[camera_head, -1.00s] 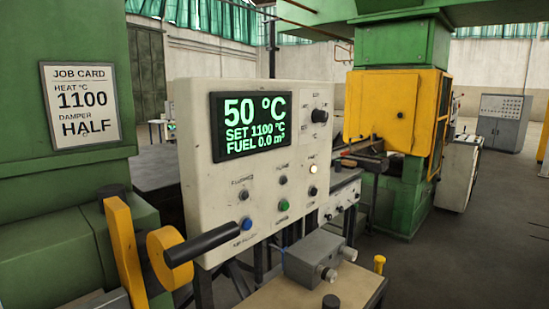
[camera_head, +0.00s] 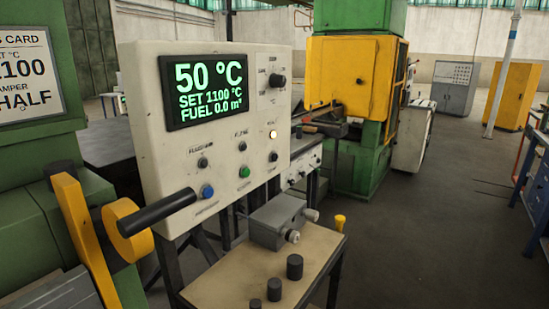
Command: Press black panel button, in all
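A cream control panel (camera_head: 150,75) stands left of the middle. Its screen (camera_head: 204,92) reads 50 °C, SET 1100 °C and FUEL 0.0 m³. Below the screen are a black button or knob (camera_head: 203,162) at the left, another black one (camera_head: 241,146) in the middle, and a third black one (camera_head: 273,156) at the right. A blue button (camera_head: 207,191) and a green button (camera_head: 244,171) sit in the lower row. A pale lamp (camera_head: 273,134) glows at the right. The small labels are not legible. Neither of my grippers is in view.
A black lever handle (camera_head: 157,212) on a yellow disc (camera_head: 127,231) sticks out before the panel's lower left. A small table (camera_head: 215,281) below bears a grey box (camera_head: 277,222) and several black cylinders. A job card (camera_head: 22,65) hangs left. Floor at right is open.

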